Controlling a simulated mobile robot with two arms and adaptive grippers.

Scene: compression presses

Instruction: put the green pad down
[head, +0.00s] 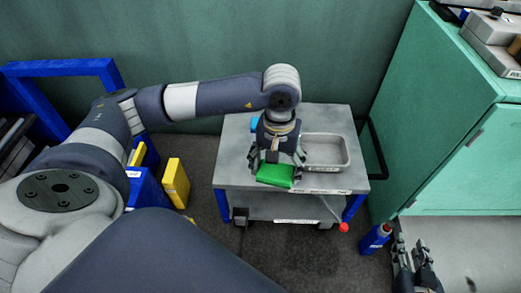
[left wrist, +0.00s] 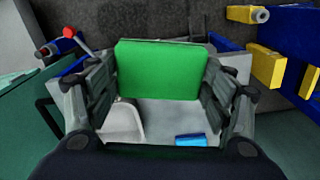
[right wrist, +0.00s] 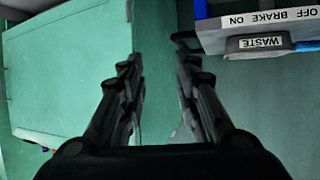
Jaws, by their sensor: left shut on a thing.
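The green pad (head: 275,174) is a flat rectangular block, over the front part of the grey cart top (head: 235,178). My left gripper (head: 276,160) is shut on the pad and points down over the cart. In the left wrist view the pad (left wrist: 161,70) sits between the two fingers of the left gripper (left wrist: 160,85). Whether the pad touches the cart top I cannot tell. My right gripper (head: 415,265) is at the lower right of the head view, away from the cart. In the right wrist view the right gripper (right wrist: 157,75) has its fingers apart and nothing between them.
A metal tray (head: 346,152) stands on the cart's right side. A blue object (head: 254,123) sits at its back left. A green cabinet (head: 440,120) is at the right. A blue bottle (head: 374,240) and yellow items (head: 176,183) are near the cart. The cart's front left corner looks clear.

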